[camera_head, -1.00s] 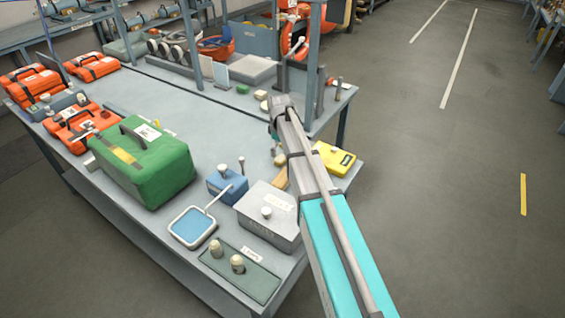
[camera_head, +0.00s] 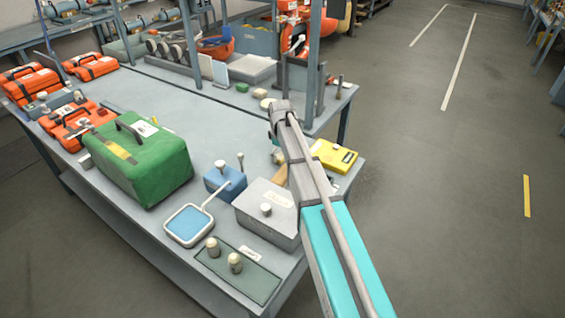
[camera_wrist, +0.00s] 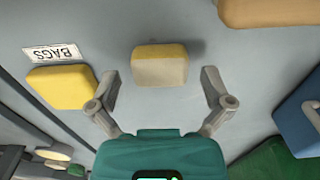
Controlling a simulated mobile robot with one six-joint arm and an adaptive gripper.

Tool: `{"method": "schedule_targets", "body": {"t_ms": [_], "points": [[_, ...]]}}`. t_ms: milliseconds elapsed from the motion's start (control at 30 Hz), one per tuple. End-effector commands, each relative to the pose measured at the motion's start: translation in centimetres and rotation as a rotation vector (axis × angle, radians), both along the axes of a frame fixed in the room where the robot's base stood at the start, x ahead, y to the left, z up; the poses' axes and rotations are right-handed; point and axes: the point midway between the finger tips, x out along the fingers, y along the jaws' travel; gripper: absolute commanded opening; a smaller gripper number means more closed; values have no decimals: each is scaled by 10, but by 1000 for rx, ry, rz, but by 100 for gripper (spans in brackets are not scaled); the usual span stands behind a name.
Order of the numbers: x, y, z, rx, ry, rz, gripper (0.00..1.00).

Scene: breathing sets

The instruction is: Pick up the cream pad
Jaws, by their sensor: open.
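The cream pad (camera_wrist: 159,68) is a small rounded block with a yellowish strip along its upper edge. In the wrist view it lies on the grey bench top, upper middle. My gripper (camera_wrist: 160,78) is open, with one finger to each side of the pad and gaps on both sides. I see no contact. In the head view the arm covers much of this spot; a small tan piece (camera_head: 278,157) shows beside it, and I cannot tell for sure that it is the pad.
A brown piece (camera_wrist: 270,10) is at the upper right. A blue box (camera_wrist: 300,118) and a green case (camera_wrist: 275,160) stand at the lower right. A grey metal box (camera_head: 268,212) is near the arm.

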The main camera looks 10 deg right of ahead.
Motion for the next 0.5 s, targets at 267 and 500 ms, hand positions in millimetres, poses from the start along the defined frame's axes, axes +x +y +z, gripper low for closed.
{"method": "schedule_targets", "body": {"t_ms": [267, 500], "points": [[0, 0, -9, 0, 0, 0, 100], [0, 0, -8, 0, 0, 0, 100]]}}
